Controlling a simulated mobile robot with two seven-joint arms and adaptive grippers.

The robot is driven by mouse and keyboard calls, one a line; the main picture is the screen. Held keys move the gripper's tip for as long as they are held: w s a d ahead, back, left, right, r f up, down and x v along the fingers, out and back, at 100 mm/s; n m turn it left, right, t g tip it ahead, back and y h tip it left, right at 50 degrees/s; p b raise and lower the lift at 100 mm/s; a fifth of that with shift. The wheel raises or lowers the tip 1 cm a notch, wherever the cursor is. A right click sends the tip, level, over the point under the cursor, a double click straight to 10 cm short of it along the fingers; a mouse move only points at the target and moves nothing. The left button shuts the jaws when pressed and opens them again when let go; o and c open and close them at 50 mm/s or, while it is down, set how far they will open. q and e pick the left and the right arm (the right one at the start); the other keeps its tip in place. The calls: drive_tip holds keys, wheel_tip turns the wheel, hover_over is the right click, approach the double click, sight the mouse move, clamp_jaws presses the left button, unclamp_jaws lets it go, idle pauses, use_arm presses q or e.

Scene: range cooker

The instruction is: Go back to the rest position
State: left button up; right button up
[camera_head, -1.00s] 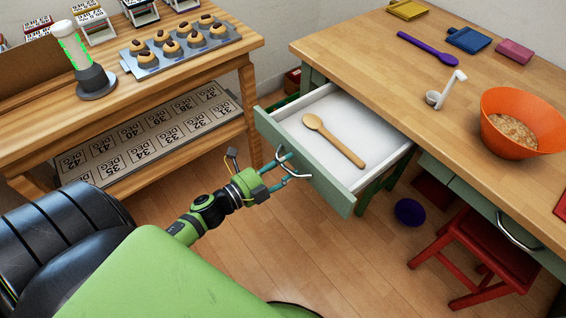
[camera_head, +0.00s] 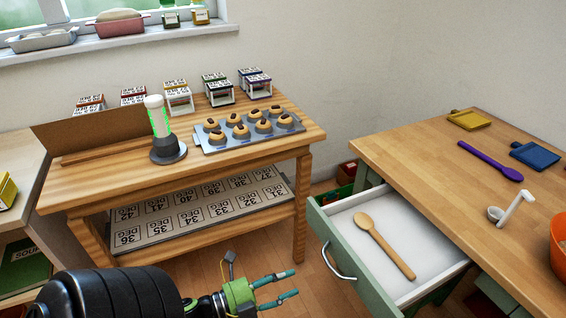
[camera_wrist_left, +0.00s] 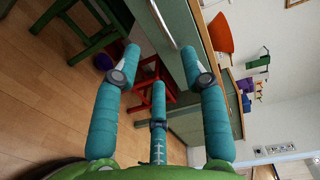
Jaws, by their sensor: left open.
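My left gripper (camera_head: 284,285) is at the bottom of the head view, open and empty. It is to the left of the open drawer and apart from its curved metal handle (camera_head: 337,262). The green drawer (camera_head: 330,238) stands pulled out from the wooden table (camera_head: 430,165), with a wooden spoon (camera_head: 384,245) lying inside. In the left wrist view the teal fingers (camera_wrist_left: 160,85) are spread with nothing between them. My right gripper is not in view.
A wooden bench (camera_head: 85,190) on the left holds a muffin tray (camera_head: 208,147) and a lamp-like cylinder (camera_head: 167,150). A purple spoon (camera_head: 490,160) and white scoop (camera_head: 510,208) lie on the table. A red stool (camera_wrist_left: 148,72) stands below. Floor shows between bench and drawer.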

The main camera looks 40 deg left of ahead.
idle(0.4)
